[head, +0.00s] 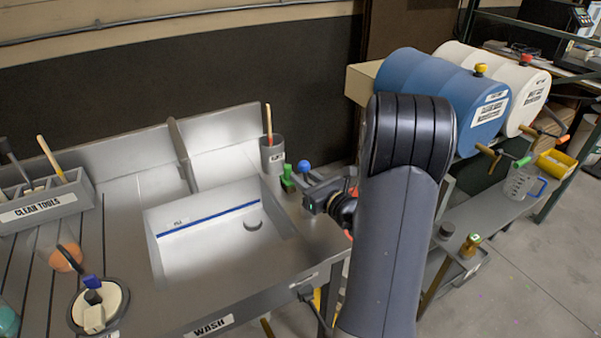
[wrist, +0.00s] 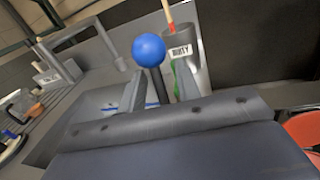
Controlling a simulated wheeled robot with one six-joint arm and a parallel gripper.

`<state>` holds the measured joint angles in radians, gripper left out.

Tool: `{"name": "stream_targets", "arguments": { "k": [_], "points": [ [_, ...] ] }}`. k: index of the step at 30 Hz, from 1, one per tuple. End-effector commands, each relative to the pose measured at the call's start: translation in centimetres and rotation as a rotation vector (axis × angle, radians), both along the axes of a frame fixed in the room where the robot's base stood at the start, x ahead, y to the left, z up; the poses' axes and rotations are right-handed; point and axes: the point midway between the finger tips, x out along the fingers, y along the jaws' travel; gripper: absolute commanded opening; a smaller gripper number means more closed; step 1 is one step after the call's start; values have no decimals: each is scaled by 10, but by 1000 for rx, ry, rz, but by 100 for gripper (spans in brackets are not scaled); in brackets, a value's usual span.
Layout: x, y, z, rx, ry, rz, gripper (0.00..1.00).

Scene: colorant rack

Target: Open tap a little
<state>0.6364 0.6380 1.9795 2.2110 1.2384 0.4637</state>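The tap lever is a dark upright stem with a blue ball knob (head: 304,166) at the right of the sink. The knob (wrist: 149,50) also shows in the wrist view, its stem (wrist: 157,88) between my two fingers. My gripper (head: 311,192) is at the lever, with its fingertips below the knob. In the wrist view my gripper (wrist: 160,88) is open, a finger on each side of the stem; I see no clear contact. The lower stem is hidden behind my gripper's body.
The sink basin (head: 185,265) with a blue stripe is left of my gripper. A cup labelled DIRTY (wrist: 180,45) holding a wooden-handled tool stands close behind the lever, beside a green object (head: 288,178). Blue (head: 420,78) and white (head: 535,85) drums lie at the right.

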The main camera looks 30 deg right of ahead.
Motion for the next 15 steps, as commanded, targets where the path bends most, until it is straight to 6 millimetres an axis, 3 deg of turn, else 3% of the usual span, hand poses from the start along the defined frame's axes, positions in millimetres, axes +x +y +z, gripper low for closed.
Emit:
{"name": "stream_targets", "arguments": {
  "k": [6, 15],
  "points": [
    [15, 4, 0, 0, 1, 0, 32],
    [16, 4, 0, 0, 0, -1, 29]
  ]
}}
